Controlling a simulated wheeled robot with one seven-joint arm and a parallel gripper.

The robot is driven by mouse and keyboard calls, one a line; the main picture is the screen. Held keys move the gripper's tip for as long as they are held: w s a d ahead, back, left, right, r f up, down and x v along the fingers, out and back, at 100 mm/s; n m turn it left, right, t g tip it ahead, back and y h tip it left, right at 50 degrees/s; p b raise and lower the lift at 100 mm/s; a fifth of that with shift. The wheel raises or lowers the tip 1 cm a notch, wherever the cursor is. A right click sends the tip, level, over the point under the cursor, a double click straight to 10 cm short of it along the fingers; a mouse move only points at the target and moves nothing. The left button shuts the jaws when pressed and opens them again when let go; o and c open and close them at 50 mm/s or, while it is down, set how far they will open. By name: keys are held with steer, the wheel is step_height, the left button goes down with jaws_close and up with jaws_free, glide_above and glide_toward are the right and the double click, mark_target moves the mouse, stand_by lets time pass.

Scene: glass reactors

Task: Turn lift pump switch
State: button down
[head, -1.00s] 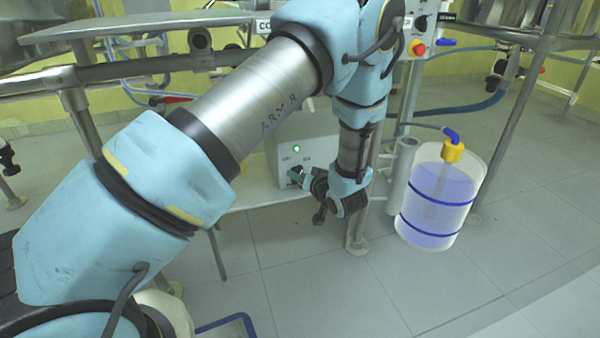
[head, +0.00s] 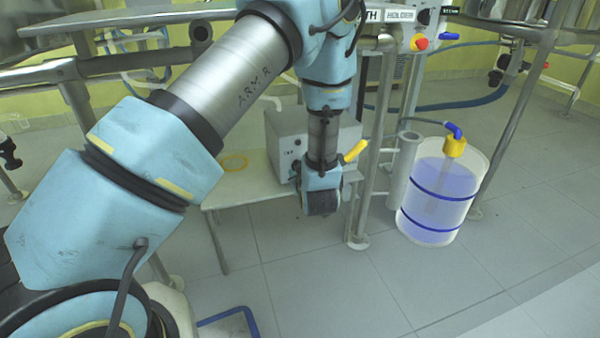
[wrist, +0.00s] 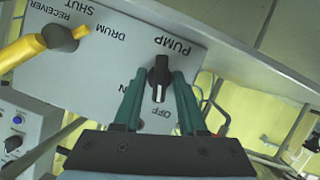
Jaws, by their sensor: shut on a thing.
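The black pump switch knob (wrist: 159,75) sits on a light grey panel under the printed word PUMP, in the wrist view. ON and OFF are printed near it. Its white mark points down in the picture, roughly toward OFF. My gripper (wrist: 159,88) has its two green fingers on either side of the knob and is shut on it. In the head view my wrist (head: 322,190) hangs low in front of a grey box, and the fingers and knob are hidden there.
A yellow valve handle (wrist: 24,52) sticks out beside labels RECEIVER, DRUM and SHUT; it also shows in the head view (head: 355,151). A grey box (head: 285,140) stands on a low shelf. A drum of bluish liquid (head: 437,200) stands right of the steel posts.

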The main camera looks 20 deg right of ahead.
stand_by(0.3)
steer(key=c, duration=0.8)
jaws_free()
steer(key=p+v, duration=0.2)
steer(key=v, duration=0.9)
steer(key=shift+p, duration=0.4)
steer(key=shift+w+a+f, duration=0.1)
